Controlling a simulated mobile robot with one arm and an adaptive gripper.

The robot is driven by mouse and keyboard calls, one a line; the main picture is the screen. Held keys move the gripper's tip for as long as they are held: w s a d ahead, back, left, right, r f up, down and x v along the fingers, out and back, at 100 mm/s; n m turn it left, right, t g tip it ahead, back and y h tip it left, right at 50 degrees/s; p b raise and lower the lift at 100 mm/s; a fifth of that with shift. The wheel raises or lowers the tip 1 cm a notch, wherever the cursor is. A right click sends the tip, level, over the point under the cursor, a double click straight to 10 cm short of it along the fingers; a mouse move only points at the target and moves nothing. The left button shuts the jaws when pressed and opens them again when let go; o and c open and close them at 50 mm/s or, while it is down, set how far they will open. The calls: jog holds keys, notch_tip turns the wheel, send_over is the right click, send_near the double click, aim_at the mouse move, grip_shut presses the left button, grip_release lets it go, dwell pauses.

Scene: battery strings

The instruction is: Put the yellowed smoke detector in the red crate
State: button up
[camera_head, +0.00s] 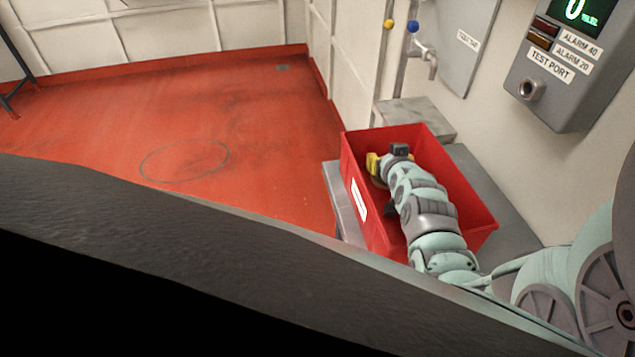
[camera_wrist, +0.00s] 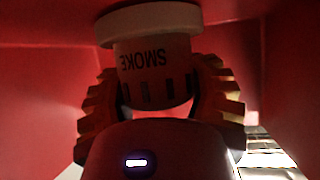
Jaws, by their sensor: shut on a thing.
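The red crate (camera_head: 465,180) stands on a grey surface, with a white label on its side. My arm reaches down into it, and my gripper (camera_head: 374,164) is inside its walls near the far left end. In the wrist view, my gripper (camera_wrist: 158,85) is shut on the smoke detector (camera_wrist: 152,62), one ribbed finger on each side. The detector has a pale round base and a slotted body with "SMOKE" showing upside down. Red crate walls surround it. My gripper and arm mostly hide the detector in the head view. Whether it touches the crate floor cannot be told.
A wall panel (camera_head: 567,75) with alarm labels and a test port hangs at the upper right. A tap (camera_head: 428,60) sticks out behind the crate. A grey box (camera_head: 420,115) stands beyond it. The red floor (camera_head: 230,130) to the left is clear.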

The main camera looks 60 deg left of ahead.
jog(key=shift+f, duration=0.15)
jog(key=o, duration=1.3)
jog(key=shift+o, duration=0.2)
jog(key=shift+r, duration=0.25)
jog(key=shift+s+d, duration=0.25)
jog(key=shift+d, duration=0.05)
jog(key=shift+b+v, duration=0.4)
jog(key=shift+v, duration=0.65)
jog(key=b+v, duration=0.2)
jog(key=v, duration=0.7)
jog(key=shift+r, duration=0.1)
